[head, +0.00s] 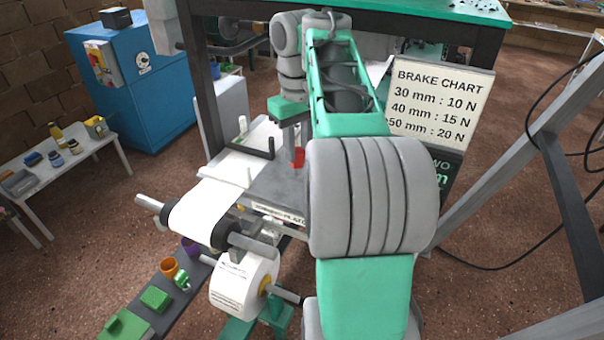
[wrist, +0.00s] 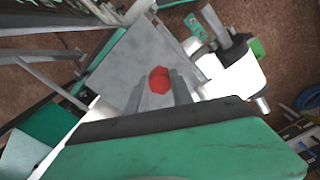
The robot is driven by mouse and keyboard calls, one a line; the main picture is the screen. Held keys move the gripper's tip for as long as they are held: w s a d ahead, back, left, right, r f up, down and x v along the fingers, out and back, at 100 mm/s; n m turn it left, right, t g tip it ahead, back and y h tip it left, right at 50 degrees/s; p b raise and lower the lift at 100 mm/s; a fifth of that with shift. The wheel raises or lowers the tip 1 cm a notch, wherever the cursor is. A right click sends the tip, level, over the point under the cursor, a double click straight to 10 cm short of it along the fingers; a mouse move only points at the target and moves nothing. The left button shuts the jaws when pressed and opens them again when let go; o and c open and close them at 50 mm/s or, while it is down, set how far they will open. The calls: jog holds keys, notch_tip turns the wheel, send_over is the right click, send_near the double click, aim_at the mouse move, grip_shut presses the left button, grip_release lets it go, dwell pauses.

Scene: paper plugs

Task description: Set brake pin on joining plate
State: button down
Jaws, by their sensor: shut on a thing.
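The brake pin, a small red piece (head: 299,158), is at the tips of my gripper (head: 292,142) in the head view. In the wrist view the red faceted end of the pin (wrist: 159,80) shows between the two grey fingers of my gripper (wrist: 158,88), which are shut on it. The joining plate is a flat grey surface (head: 268,194) below and around the pin; it also shows in the wrist view (wrist: 135,55). I cannot tell whether the pin touches the plate, since its lower end is hidden.
White paper (head: 202,212) runs over a roller beside the plate, above a paper roll (head: 240,288). A dark bracket (head: 250,150) stands close left of my gripper. A brake chart sign (head: 440,105) is at the right. A dark tray with orange and purple cups (head: 170,267) is lower left.

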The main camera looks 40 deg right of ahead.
jog(key=f+b, duration=0.1)
jog(key=f, duration=0.1)
jog(key=w+d+f+b, duration=0.1)
jog(key=f+b, duration=0.1)
jog(key=d+f+b, duration=0.1)
jog(key=f, duration=0.2)
jog(key=shift+w+d+f, duration=0.1)
jog(key=shift+w+d, duration=0.15)
jog(key=shift+w, duration=0.1)
jog(key=shift+r, duration=0.2)
jog(key=shift+f, duration=0.2)
jog(key=c, duration=1.1)
grip_release()
